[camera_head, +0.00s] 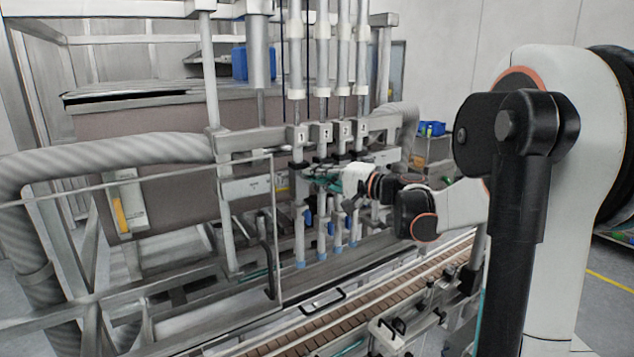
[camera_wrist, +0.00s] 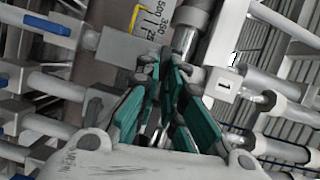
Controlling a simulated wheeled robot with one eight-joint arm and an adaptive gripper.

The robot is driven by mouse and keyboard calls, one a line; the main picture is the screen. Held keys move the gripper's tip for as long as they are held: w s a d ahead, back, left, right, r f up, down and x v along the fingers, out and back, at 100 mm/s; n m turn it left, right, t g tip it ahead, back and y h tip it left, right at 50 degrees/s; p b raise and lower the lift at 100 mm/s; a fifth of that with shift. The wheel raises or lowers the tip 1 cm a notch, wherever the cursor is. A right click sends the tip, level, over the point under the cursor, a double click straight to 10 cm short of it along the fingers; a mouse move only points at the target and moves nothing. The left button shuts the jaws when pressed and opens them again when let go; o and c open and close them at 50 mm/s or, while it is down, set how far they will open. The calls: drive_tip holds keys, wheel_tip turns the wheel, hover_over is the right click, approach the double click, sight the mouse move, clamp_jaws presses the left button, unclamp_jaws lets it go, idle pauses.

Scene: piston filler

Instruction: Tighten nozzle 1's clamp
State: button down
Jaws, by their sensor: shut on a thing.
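Nozzle 1 (camera_head: 299,245) is the leftmost of several upright metal tubes with blue lower ends, under the label plate marked 1 (camera_head: 299,137). That plate also shows in the wrist view (camera_wrist: 223,84), right of my fingers. Nozzle 1's clamp (camera_head: 298,166) is a small dark part just below the plate, mostly hidden by my fingers. My gripper (camera_head: 312,175) reaches in from the right with its teal fingers at the clamp. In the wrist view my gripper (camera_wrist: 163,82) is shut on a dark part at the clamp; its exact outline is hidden.
The neighbouring nozzles (camera_head: 322,240) stand close to the right of nozzle 1. Below runs a brown slatted conveyor (camera_head: 330,328) with metal rails. A thick ribbed hose (camera_head: 120,153) is at left. A graduated yellow scale (camera_wrist: 137,17) shows beyond my fingers in the wrist view.

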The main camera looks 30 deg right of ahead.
drive_tip(key=shift+f+m+b, duration=0.2)
drive_tip(key=shift+m+b, duration=0.2)
drive_tip(key=shift+m, duration=0.1)
idle(0.3)
drive_tip(key=c, duration=1.7)
unclamp_jaws()
drive_tip(key=v, duration=1.2)
drive_tip(key=shift+f, duration=0.25)
